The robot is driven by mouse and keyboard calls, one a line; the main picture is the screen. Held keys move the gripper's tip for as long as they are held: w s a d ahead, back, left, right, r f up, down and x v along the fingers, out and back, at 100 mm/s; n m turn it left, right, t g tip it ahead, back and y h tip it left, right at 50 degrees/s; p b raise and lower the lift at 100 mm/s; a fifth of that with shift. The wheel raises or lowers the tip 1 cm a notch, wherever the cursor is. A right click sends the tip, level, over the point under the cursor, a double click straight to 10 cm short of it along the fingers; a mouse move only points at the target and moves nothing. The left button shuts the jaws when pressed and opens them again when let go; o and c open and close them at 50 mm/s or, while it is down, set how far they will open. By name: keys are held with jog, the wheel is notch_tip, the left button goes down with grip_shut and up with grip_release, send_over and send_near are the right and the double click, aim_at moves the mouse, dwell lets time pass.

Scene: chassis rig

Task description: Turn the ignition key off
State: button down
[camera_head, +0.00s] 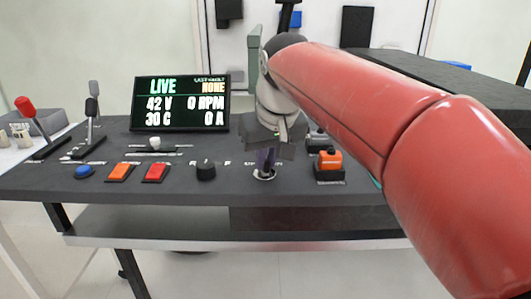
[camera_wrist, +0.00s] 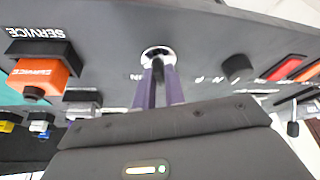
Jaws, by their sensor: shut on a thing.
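The ignition switch is a round silver ring (camera_head: 264,176) set in the dark console top, and it also shows in the wrist view (camera_wrist: 158,51). My gripper (camera_head: 265,163) points down at it from above. Its two purple fingers (camera_wrist: 158,78) are close together and shut on the small dark ignition key (camera_wrist: 158,66) at the ring. The fingers hide most of the key, so its exact angle is hard to tell. The display (camera_head: 180,103) behind reads LIVE, NONE, 42 V, 0 RPM, 30 C and 0 A.
A black knob (camera_head: 206,169) sits left of the switch, then a red button (camera_head: 155,173), an orange button (camera_head: 119,172) and a blue button (camera_head: 84,171). An orange SERVICE plug (camera_head: 329,160) stands close on the right. Levers, one with a red handle (camera_head: 27,108), stand far left.

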jog(key=shift+n+y, duration=0.3)
jog(key=shift+n, duration=0.4)
jog(key=c, duration=1.5)
grip_release()
jog(key=shift+g, duration=0.3)
jog(key=shift+o, duration=0.2)
jog(key=p+v, duration=0.1)
jog(key=v, duration=0.6)
jog(key=shift+s+r, duration=0.15)
jog(key=shift+r, duration=0.2)
jog(key=shift+d, duration=0.15)
